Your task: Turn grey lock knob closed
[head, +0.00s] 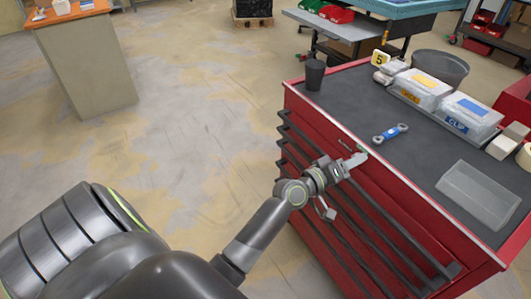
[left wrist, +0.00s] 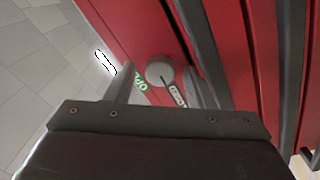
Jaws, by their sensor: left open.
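The grey lock knob (left wrist: 160,71) sits on the red cabinet front in the left wrist view. A green label reading "OPE…" (left wrist: 138,88) lies at its lower left, and a dark label with white lettering (left wrist: 177,96) lies at its lower right. I cannot tell for sure which label the knob points to. My left gripper (head: 349,163) is open at the cabinet's upper front edge. In the left wrist view its fingers stand on either side of the knob, with no clear contact. In the head view the knob is hidden. My right gripper is out of view.
The red cabinet (head: 318,133) has long dark drawer handles (head: 390,232) near the gripper. Its top holds a dark cup (head: 314,75), a blue-and-grey tool (head: 390,133), labelled boxes (head: 468,115) and a clear tray (head: 478,193). Open floor (head: 185,130) lies left of the cabinet.

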